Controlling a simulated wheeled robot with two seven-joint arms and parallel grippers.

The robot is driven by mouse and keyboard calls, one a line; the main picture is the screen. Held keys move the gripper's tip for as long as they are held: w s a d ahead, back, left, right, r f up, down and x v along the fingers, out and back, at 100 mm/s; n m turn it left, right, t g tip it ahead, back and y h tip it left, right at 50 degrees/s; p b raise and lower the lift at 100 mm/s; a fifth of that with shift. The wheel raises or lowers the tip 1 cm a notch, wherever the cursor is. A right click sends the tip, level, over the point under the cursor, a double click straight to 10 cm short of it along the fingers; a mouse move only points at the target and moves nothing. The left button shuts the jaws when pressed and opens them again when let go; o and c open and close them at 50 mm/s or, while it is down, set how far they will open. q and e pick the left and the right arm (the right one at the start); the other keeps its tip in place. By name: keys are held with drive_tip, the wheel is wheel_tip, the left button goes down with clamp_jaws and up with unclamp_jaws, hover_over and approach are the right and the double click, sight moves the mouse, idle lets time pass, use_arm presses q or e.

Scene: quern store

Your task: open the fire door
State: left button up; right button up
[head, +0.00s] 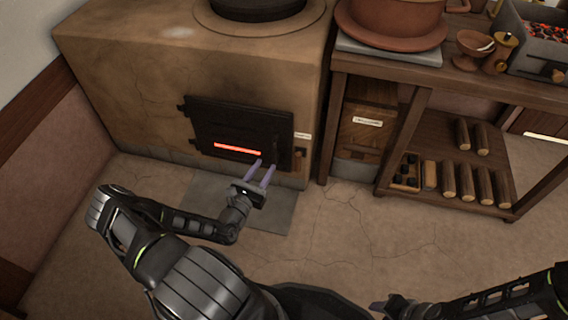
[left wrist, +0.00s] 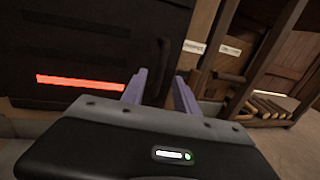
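The fire door (head: 235,132) is a black iron door in the front of the tan clay stove. It looks shut, and a glowing red slot runs across its lower part. It also shows in the left wrist view (left wrist: 80,50). Its dark upright handle (left wrist: 164,62) is at the door's right side. My left gripper (head: 266,166) is in front of the door's lower right corner, its two purple fingers apart and nothing between them. In the left wrist view the handle stands beyond the gap between the fingertips. My right gripper (head: 380,305) is partly visible at the bottom edge; its fingers are unclear.
A grey slab (head: 240,203) lies on the floor before the stove (head: 120,75). To the right, a wooden bench (head: 440,68) carries pots, with a labelled bin (head: 362,130) and several logs (head: 466,182) below. The middle floor is clear.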

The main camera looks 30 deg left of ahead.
sight(273, 154)
use_arm(q)
drive_tip(key=shift+w, duration=0.1)
drive_tip(key=w+b, duration=0.1)
drive_tip(key=w, duration=0.3)
drive_tip(key=w+b, duration=0.1)
drive_tip(key=w, duration=0.1)
drive_tip(key=shift+w+a+f+b, duration=0.1)
drive_tip(key=shift+w+a+b, duration=0.05)
drive_tip(key=shift+a+b, duration=0.2)
drive_tip(key=shift+w+a, duration=0.15)
drive_tip(key=shift+w, duration=0.5)
clamp_jaws()
idle(0.8)
